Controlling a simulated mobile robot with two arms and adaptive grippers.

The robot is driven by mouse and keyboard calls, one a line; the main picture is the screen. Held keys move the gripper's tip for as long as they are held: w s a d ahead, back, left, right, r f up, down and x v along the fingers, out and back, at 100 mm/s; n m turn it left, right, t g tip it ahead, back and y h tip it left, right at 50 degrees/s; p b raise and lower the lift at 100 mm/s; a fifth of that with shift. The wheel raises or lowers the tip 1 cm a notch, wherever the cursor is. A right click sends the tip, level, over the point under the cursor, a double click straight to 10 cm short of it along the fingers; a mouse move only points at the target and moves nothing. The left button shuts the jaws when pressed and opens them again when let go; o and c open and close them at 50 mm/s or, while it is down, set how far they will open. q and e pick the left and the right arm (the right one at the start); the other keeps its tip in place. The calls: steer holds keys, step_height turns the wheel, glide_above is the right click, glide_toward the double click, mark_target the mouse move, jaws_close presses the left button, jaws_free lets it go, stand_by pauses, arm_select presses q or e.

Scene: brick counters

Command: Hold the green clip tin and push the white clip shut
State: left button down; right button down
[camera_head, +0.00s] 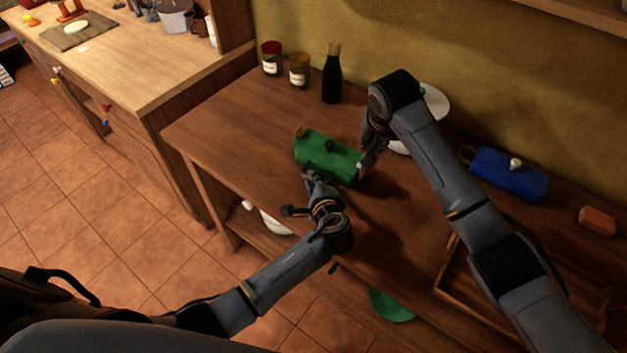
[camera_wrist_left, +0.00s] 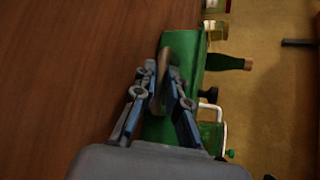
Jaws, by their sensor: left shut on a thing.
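Two jars (camera_head: 299,70) and a dark bottle (camera_head: 332,78) stand behind the tin. A blue tin (camera_head: 508,174), an orange block (camera_head: 597,221) and a wooden tray (camera_head: 446,262) are to the right. A white dish (camera_head: 437,102) is partly behind my right arm. The counter's left part is clear.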

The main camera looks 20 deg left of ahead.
arm_select(q)
steer(key=c, duration=1.3)
jaws_free()
steer(key=shift+a, duration=0.15)
steer(key=v, duration=1.2)
